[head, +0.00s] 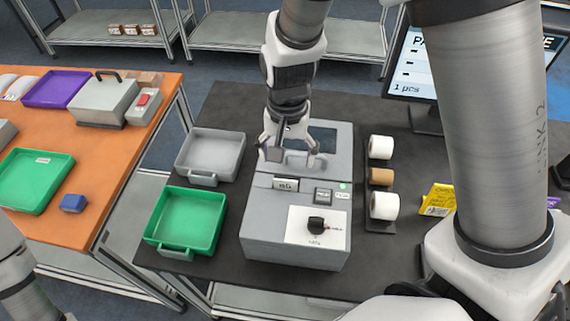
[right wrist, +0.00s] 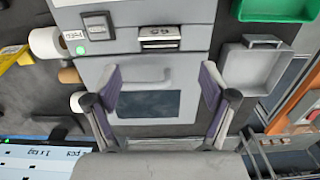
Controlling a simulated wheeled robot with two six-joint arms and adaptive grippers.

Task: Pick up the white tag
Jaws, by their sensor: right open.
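The white tag (head: 286,184) shows at a slot on the grey label machine (head: 264,232). In the right wrist view, the tag (right wrist: 158,43) sits at the slot's mouth near the top centre. My right gripper (head: 288,152) is open and empty above the back part of the machine. In the right wrist view, its fingers (right wrist: 160,76) stand apart on either side of the machine's handle and dark window, with the tag beyond the fingertips. Only a piece of my left arm shows at the lower left; its gripper is out of view.
A grey tray (head: 180,152) and a green tray (head: 155,236) lie left of the machine. White and brown rolls (head: 381,177) stand on its right, with a yellow packet (head: 438,198) beyond. A monitor (head: 410,85) stands behind. An orange table (head: 88,195) is at the left.

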